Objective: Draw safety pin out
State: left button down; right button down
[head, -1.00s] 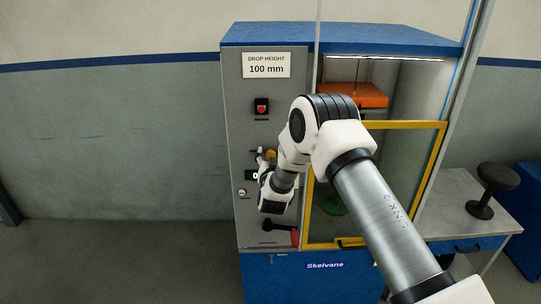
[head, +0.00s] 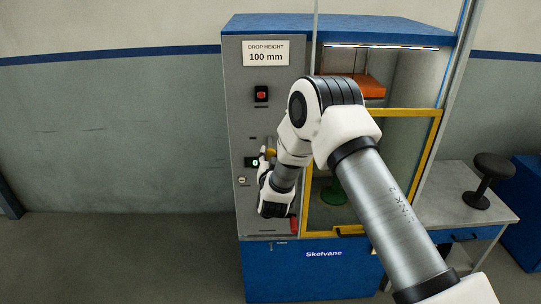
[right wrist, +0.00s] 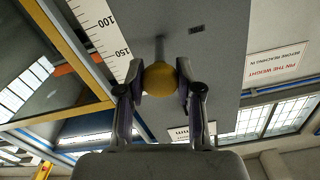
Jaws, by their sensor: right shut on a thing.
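The safety pin has a round yellow knob (right wrist: 160,79), with a short grey rod behind it toward the machine's grey panel. I cannot tell whether the rod's far end is inside the panel. In the head view the knob (head: 271,153) shows small beside the panel, partly covered by my gripper. My right gripper (right wrist: 160,82) is shut on the knob, one finger on each side; in the head view it shows at the panel front (head: 265,158). My left gripper is not in view.
The blue and grey test machine has a red button (head: 261,94), a display (head: 252,162) and a yellow-framed door (head: 432,150). Behind it are an orange weight (head: 370,86) and a green seat (head: 334,191).

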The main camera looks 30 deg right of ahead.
jog(key=c, duration=0.7)
grip_release()
jog(key=shift+c, duration=0.2)
jog(key=v, duration=1.2)
jog(key=shift+d+f, duration=0.1)
